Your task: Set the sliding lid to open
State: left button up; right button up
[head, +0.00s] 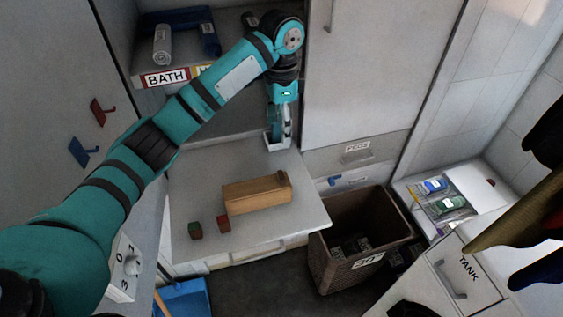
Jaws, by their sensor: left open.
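A long wooden box (262,200) lies on the grey counter (190,170). Its top looks like a flat wooden lid with a small raised part at the right end. From here the lid appears to cover the box, and I cannot see inside. My left gripper (279,142) points down above the counter, behind the right end of the box. It is open, looks empty and appears apart from the box.
A brown basket (330,262) stands right of the counter. A shelf labelled BATH (166,78) is behind my left arm.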

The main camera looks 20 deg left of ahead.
pick_arm(q)
jog(key=p, duration=0.1)
send_over(281, 174)
notch_tip(281, 174, down, 6)
jog(key=f, duration=0.1)
jog(key=f+p, duration=0.1)
jog(key=f, duration=0.1)
jog(key=shift+s+f, duration=0.2)
jog(key=shift+f, duration=0.1)
notch_tip(281, 174, down, 6)
jog(key=shift+d+r+p, duration=0.1)
jog(key=shift+r+p, duration=0.05)
jog(key=shift+p, duration=0.55)
jog(key=shift+w+f, duration=0.1)
jog(key=shift+f, duration=0.6)
jog(key=c, duration=1.3)
grip_shut()
pick_arm(e)
jog(key=s+r, duration=0.3)
jog(key=shift+s+d+r, duration=0.2)
jog(key=shift+s+d, duration=0.05)
jog(key=shift+d, duration=0.1)
